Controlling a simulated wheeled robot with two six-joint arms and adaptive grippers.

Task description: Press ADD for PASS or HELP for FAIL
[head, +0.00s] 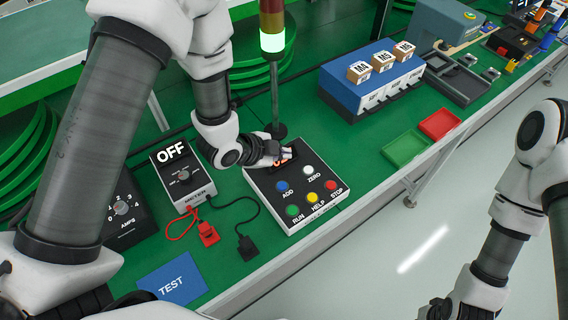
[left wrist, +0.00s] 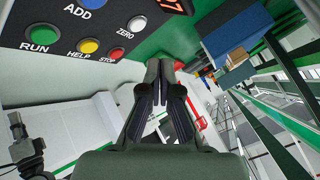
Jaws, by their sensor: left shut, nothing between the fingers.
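The black control box (head: 262,190) stands on the green bench with a blue ADD button (head: 281,186), white ZERO, green RUN, yellow HELP button (head: 312,197) and red STOP. In the left wrist view the ADD button (left wrist: 87,4) is cut by the top edge, and HELP (left wrist: 89,46) shows whole. My left gripper (head: 284,153) is shut and empty over the box's back part, partly hiding the red display. In the left wrist view its fingers (left wrist: 160,85) point past the box. My right gripper (head: 438,309) is at the bottom edge, its jaws unclear.
A signal tower (head: 272,42) behind the box has its lowest lamp lit pale green. A meter (head: 184,175) reading OFF, with red and black leads, stands left of the box. A blue TEST card (head: 172,282) lies in front. Green (head: 404,148) and red (head: 440,124) trays lie to the right.

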